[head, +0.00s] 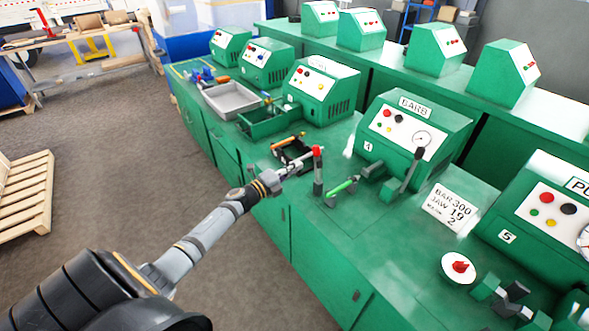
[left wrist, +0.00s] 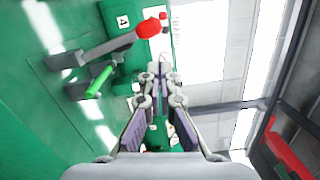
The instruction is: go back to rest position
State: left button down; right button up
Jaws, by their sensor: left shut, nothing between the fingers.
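My left gripper (head: 308,159) reaches in from the lower left over the green bench, beside the crimper marked 4 (head: 400,140). In the left wrist view its fingers (left wrist: 157,75) come together at the tips, with nothing seen between them. A lever with a red knob (head: 316,150) stands close to the fingertips in the head view; the red knob also shows in the left wrist view (left wrist: 150,28), left of the fingers. I cannot tell whether they touch. A green handle (head: 343,186) lies beside the lever. My right gripper is not in view.
A green bench (head: 400,240) carries a row of green crimpers. A sign (head: 449,207) and a white round button base with a red top (head: 459,267) are on the right. A grey tray (head: 232,99) lies farther back. A pallet (head: 25,196) is on the open floor at left.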

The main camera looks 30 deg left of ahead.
pick_arm(q)
jog(key=s+a+f+n+g+y, duration=0.1)
jog(key=s+f+n+g+y, duration=0.15)
jog(key=s+f+n, duration=0.65)
jog(key=s+a+f+n+g+y, duration=0.1)
jog(key=s+f+g+y, duration=0.2)
jog(key=f, duration=1.1)
jog(key=s+a+f+n+g+y, duration=0.15)
jog(key=s+f+n, duration=0.35)
jog(key=s+f, duration=0.5)
jog(key=s+d+f+n+g, duration=0.2)
jog(key=s+f, duration=0.4)
jog(key=s, duration=0.4)
jog(key=s+d+f+n+g, duration=0.3)
jog(key=s+d+f, duration=0.3)
jog(key=s, duration=0.4)
jog(key=s+d+f+n+g+h, duration=0.1)
jog(key=s+d+f+g, duration=0.3)
jog(key=s, duration=0.6)
jog(key=shift+f+n+b, duration=0.45)
jog(key=shift+f+n, duration=0.35)
jog(key=shift+f, duration=0.15)
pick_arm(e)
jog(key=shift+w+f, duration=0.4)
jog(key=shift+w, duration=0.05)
